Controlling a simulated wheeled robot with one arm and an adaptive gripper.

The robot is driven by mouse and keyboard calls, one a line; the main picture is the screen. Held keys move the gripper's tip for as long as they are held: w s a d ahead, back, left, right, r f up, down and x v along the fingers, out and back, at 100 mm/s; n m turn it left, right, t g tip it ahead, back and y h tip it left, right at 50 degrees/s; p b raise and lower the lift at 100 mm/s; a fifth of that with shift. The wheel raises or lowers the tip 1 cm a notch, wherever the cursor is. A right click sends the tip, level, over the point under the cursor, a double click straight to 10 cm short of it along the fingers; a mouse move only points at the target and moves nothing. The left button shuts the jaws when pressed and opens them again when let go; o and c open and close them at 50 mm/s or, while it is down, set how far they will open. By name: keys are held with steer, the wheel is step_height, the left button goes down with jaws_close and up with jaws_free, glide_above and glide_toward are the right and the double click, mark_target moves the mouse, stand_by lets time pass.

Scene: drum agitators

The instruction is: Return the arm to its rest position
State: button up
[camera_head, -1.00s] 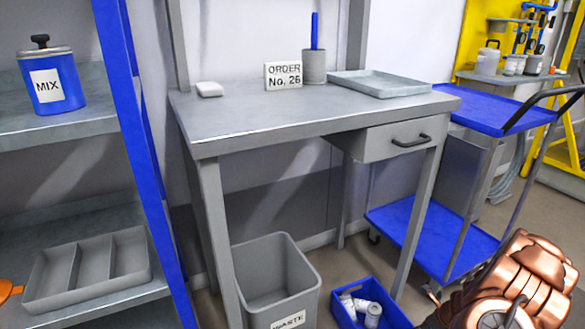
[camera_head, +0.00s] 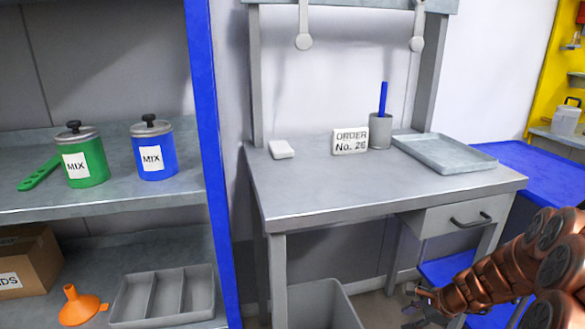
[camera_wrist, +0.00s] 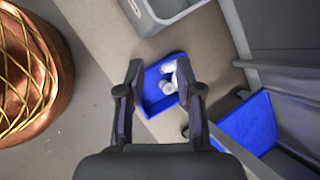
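My copper-coloured arm (camera_head: 500,275) reaches in from the lower right of the head view, in front of the grey desk (camera_head: 350,192). My gripper (camera_head: 422,305) shows small at the end of it, low beside the desk's front. In the wrist view my gripper (camera_wrist: 160,75) points down with its two dark fingers apart and nothing between them.
A shelf at left holds a green MIX pot (camera_head: 87,165), a blue MIX pot (camera_head: 153,158), an orange funnel (camera_head: 80,306) and a grey divided tray (camera_head: 163,297). A grey waste bin (camera_head: 325,308) stands under the desk. A blue cart (camera_head: 550,177) is at right.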

steer(key=s+a+r+n+g+p, duration=0.1)
steer(key=s+a+r+n+p, duration=0.35)
steer(key=r, duration=0.35)
steer(key=s+a+r+n+g+p, duration=0.1)
steer(key=s+a+r+n+p, duration=0.25)
steer(key=a+r, duration=0.4)
steer(key=s+a+r+n+g+p, duration=0.25)
steer(key=s+r+p, duration=0.2)
steer(key=r, duration=0.45)
steer(key=s+r+n+g+h+p, duration=0.1)
steer(key=s+r+n+h+p, duration=0.3)
steer(key=s+r+n+p, duration=0.6)
steer(key=s+r+p, duration=0.2)
steer(key=s+r, duration=0.6)
steer(key=s, duration=0.2)
steer(key=shift+s+a+r+h+p, duration=0.2)
steer(key=shift+s+r+h+p, duration=0.1)
steer(key=shift+s+r, duration=0.1)
steer(key=shift+a+n+g, duration=0.15)
steer(key=shift+n+g, duration=0.1)
steer(key=shift+c, duration=0.2)
